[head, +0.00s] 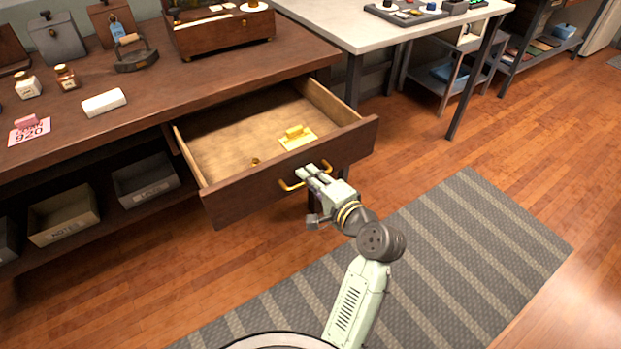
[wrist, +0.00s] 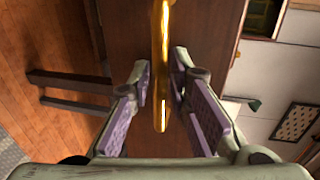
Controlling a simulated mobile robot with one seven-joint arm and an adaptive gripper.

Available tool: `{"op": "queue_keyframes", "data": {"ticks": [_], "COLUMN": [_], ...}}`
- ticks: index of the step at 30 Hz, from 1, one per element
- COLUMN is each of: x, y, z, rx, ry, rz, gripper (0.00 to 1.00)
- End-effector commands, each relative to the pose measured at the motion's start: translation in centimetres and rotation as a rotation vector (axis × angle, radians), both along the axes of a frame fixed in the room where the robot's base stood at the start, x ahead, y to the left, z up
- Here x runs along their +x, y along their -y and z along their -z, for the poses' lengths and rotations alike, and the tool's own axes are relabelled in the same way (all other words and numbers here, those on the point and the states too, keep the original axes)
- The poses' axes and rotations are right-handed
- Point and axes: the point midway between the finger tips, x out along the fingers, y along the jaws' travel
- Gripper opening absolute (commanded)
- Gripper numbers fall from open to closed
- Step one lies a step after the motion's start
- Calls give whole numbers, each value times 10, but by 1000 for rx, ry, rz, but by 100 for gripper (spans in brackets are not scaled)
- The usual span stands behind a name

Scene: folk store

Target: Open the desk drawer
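The wooden desk drawer (head: 262,186) is pulled well out from under the brown desk (head: 190,72) in the head view. A brass bar handle (head: 291,185) is on its front, and it also shows in the wrist view (wrist: 161,65). My gripper (head: 312,172) is at the handle. In the wrist view my gripper (wrist: 162,75) has one finger on each side of the handle, with small gaps visible, so it looks open around the handle. Inside the drawer are a yellow block-like item (head: 297,137) and a small brass piece (head: 255,162).
Bins (head: 146,181) sit on the shelf below the desk. A wooden box (head: 220,30), small jars (head: 66,77) and a white block (head: 104,102) stand on top. A white table (head: 375,35) stands to the right. The striped rug (head: 440,235) and floor in front are clear.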

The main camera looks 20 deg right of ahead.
Motion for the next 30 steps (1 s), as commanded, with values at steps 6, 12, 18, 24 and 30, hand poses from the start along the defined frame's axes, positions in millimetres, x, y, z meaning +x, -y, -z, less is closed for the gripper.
{"op": "queue_keyframes", "data": {"ticks": [6, 12, 18, 24, 30], "x": [-2, -25, -66, -98, -111], "y": [1, 9, 22, 33, 36], "z": [-1, -6, -14, -22, -25], "rx": [0, 0, 0, -1, 0], "ry": [0, 1, 0, 0, 0], "rz": [0, 3, 5, 4, 1], "gripper": [18, 18, 18, 18, 18]}}
